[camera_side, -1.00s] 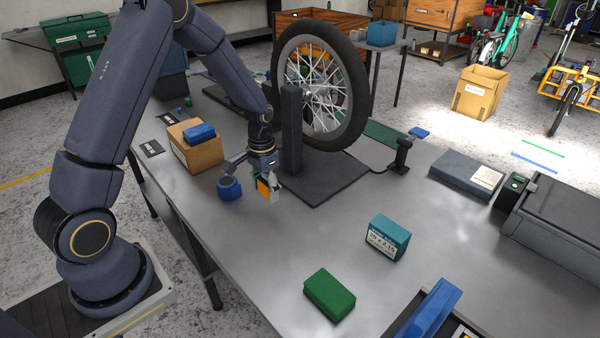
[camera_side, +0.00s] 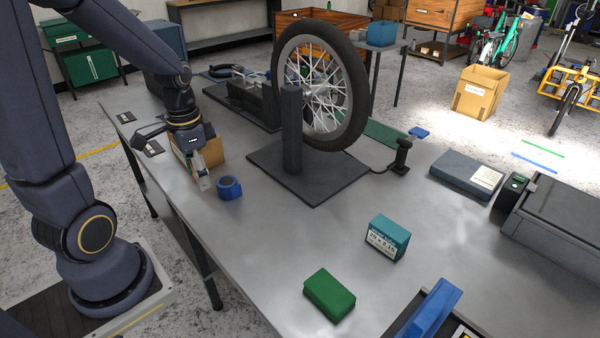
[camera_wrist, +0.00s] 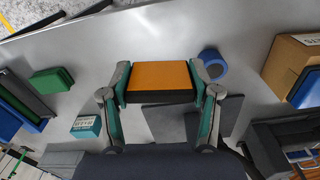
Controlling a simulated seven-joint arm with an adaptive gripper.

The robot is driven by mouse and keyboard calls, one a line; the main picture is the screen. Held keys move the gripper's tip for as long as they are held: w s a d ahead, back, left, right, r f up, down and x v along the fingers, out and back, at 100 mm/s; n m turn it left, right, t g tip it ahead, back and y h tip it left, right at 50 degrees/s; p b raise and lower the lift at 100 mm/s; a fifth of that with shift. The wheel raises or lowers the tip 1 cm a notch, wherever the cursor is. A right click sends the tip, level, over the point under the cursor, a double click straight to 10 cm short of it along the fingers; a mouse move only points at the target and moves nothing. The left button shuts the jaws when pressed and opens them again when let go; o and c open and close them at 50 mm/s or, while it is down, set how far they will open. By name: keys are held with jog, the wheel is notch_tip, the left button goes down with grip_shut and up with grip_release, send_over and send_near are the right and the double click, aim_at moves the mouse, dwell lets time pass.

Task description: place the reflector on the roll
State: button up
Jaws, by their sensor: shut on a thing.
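The reflector is an orange block with a dark edge (camera_wrist: 160,78). In the wrist view my gripper (camera_wrist: 160,86) is shut on it, one finger at each end. In the side view my gripper (camera_side: 201,182) is above the table, left of the roll and in front of a cardboard box; the reflector cannot be made out there. The roll is a blue ring of tape (camera_side: 229,188) standing on the grey table. It also shows in the wrist view (camera_wrist: 211,66), just right of the gripper. The reflector is apart from the roll.
The cardboard box (camera_side: 212,151) is right behind my gripper. A wheel (camera_side: 345,92) stands on a dark base (camera_side: 325,185) right of the roll. A teal box (camera_side: 388,238) and green box (camera_side: 330,294) are nearer the front. The table in front of the roll is clear.

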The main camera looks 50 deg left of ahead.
jog(key=s+a+r+n, duration=0.1)
jog(key=a+r+n, duration=0.1)
jog(key=a, duration=0.2)
send_over(226, 181)
jog(key=f, duration=0.5)
jog(key=s+f, duration=0.1)
jog(key=f, duration=0.2)
jog(key=shift+d+f, duration=0.25)
jog(key=shift+f, duration=0.1)
jog(key=shift+w+a+f, duration=0.3)
jog(key=shift+w+f, duration=0.3)
jog(key=shift+f, duration=1.6)
jog(key=shift+f, duration=0.1)
jog(key=shift+f, duration=0.1)
jog(key=o, duration=1)
jog(key=shift+c, duration=0.2)
